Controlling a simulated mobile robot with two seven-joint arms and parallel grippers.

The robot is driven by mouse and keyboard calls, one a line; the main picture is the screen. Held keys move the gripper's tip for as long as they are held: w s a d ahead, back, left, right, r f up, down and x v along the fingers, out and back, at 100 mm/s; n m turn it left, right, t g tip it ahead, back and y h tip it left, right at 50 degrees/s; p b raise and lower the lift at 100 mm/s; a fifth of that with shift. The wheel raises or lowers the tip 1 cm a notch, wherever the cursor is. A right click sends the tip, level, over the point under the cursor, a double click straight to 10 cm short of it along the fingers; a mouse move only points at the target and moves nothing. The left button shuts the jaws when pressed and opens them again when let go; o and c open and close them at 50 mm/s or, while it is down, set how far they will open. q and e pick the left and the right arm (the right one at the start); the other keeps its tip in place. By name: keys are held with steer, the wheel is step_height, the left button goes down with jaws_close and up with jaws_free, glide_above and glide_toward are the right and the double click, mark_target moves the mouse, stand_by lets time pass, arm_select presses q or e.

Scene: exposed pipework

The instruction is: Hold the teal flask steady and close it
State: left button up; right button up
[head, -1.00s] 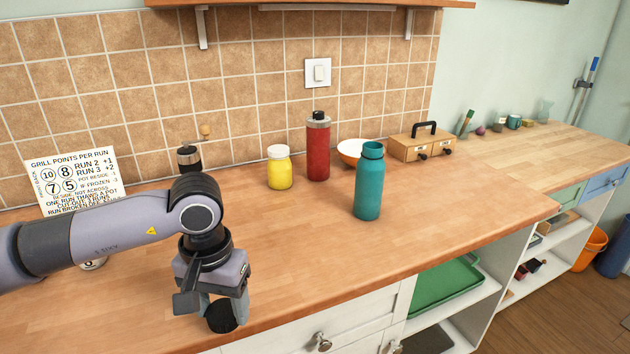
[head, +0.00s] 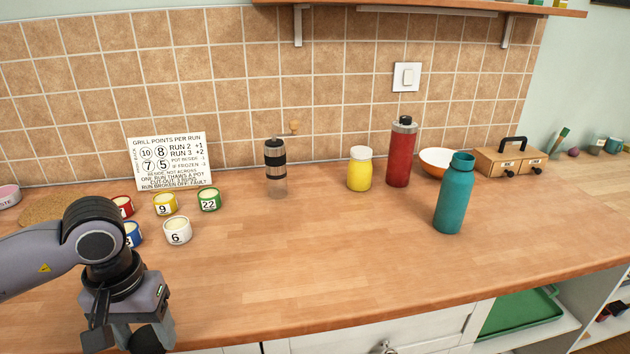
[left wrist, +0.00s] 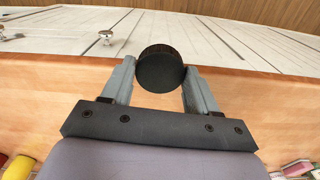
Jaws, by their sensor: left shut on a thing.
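The teal flask (head: 455,197) stands upright on the counter, right of the middle in the head view. Its top looks bare, with no lid on its neck. My left gripper (head: 147,332) is at the lower left of the head view, well left of the flask. It is shut on a round black lid (head: 148,341). The left wrist view shows the lid (left wrist: 160,68) between the two fingertips, near the counter's front edge. My right gripper is not in view.
A red flask (head: 401,155), a yellow jar (head: 360,170), an orange bowl (head: 434,161) and a wooden box (head: 511,160) stand near the teal flask. A grinder (head: 276,168) and several numbered pots (head: 178,231) are further left. The counter's middle front (head: 320,255) is clear.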

arm_select(q)
steer(key=shift+s+a, duration=0.15)
steer(key=shift+a, duration=0.15)
